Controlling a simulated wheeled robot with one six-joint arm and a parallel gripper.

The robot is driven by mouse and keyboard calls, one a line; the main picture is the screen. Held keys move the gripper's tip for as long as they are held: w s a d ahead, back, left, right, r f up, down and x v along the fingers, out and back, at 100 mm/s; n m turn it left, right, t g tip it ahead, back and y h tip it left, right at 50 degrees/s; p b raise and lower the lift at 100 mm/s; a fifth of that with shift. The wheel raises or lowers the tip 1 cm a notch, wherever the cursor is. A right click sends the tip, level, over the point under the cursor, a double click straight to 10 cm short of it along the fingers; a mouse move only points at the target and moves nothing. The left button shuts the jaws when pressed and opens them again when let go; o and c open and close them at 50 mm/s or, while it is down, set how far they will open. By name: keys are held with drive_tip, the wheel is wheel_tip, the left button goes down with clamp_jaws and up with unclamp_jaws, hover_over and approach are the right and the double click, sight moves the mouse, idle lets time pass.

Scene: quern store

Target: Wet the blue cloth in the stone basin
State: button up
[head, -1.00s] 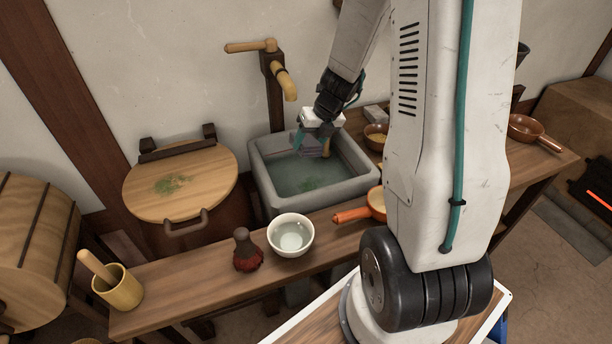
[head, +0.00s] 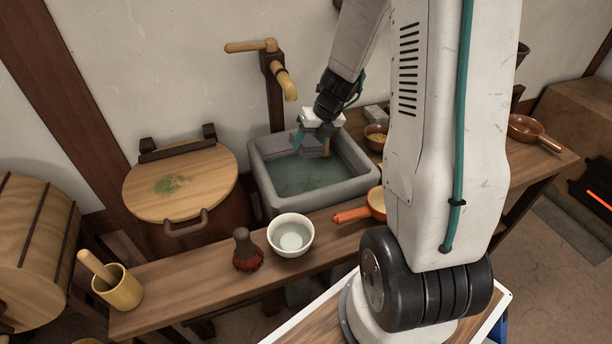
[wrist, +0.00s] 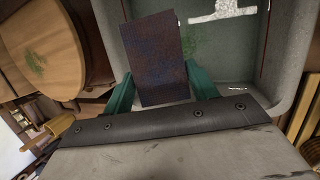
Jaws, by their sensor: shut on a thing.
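My gripper (head: 312,143) is over the back part of the stone basin (head: 345,194), its teal fingers pointing down. It is shut on a flat, rectangular dark cloth (wrist: 157,58), bluish with a brownish tint in the wrist view. In the head view the cloth (head: 313,151) looks grey-violet and hangs between the fingers, inside the basin's outline. The grey basin holds water (head: 290,180) with a green patch in it. I cannot tell whether the cloth's lower edge touches the water.
A wooden tap (head: 285,82) stands behind the basin. A white bowl (head: 290,236), a dark red-brown brush (head: 246,250) and an orange-handled pan (head: 360,213) stand close in front. A round wooden lid (head: 180,180) is at left, a small bowl (head: 376,136) at right.

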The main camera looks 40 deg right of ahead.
sight(310, 142)
drive_tip(key=shift+r, duration=2)
